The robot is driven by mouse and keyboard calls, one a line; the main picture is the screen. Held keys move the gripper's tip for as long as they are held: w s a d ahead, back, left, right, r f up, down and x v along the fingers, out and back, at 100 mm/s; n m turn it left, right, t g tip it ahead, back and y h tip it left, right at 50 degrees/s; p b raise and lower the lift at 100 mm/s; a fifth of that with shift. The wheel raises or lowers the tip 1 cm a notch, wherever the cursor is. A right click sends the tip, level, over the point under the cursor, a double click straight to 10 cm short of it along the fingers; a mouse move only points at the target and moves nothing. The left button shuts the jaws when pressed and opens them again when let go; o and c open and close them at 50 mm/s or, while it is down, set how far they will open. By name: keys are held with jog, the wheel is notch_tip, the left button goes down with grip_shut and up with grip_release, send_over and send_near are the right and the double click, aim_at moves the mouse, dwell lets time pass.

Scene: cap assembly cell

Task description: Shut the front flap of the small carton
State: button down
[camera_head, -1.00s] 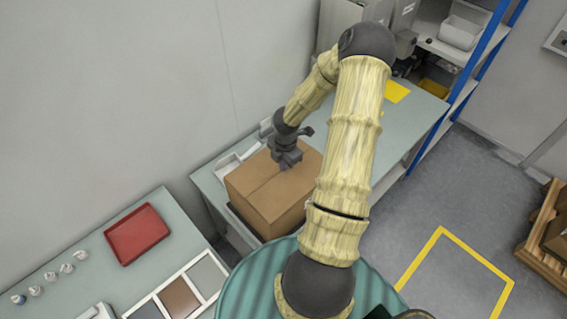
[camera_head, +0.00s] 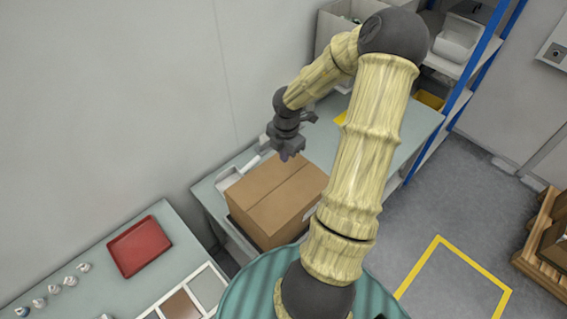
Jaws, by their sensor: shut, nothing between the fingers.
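The small carton (camera_head: 270,203) is a brown cardboard box on the grey-green bench (camera_head: 210,190). Its top looks flat, with a seam running across it, and no flap stands up in this view. The right part of the carton is hidden behind my arm. My gripper (camera_head: 291,155) is dark grey, points down and appears above the far edge of the carton's top, apart from it. It is shut and empty.
A white tray (camera_head: 229,178) lies on the bench behind the carton. A red tray (camera_head: 140,247) and several small white items are on the left table. A blue-posted shelf (camera_head: 476,62) stands right of the bench. A yellow-outlined floor area is clear.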

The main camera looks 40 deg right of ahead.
jog(key=shift+r, duration=0.4)
jog(key=w+a+r+n+t+b, duration=0.15)
jog(key=a+n, duration=0.25)
jog(key=n, duration=0.6)
jog(key=w+a+f+n+t+h+b, duration=0.1)
jog(key=w+a+n+t+b, duration=0.2)
jog(key=n, duration=0.6)
jog(key=w+a+r+n+t+b, duration=0.1)
jog(key=a+n+b, duration=0.1)
jog(key=a+n, duration=0.6)
jog(key=s+a+f+n+g+b, duration=0.1)
jog(key=s+a+n+g+b, duration=0.1)
jog(key=s+n, duration=0.5)
jog(key=s+a+f+n+g+b, duration=0.1)
jog(key=s+a+n+b, duration=0.2)
jog(key=n, duration=1.5)
jog(key=s, duration=0.4)
jog(key=shift+a+g+y, duration=0.15)
jog(key=shift+g+y, duration=0.2)
jog(key=shift+y, duration=0.05)
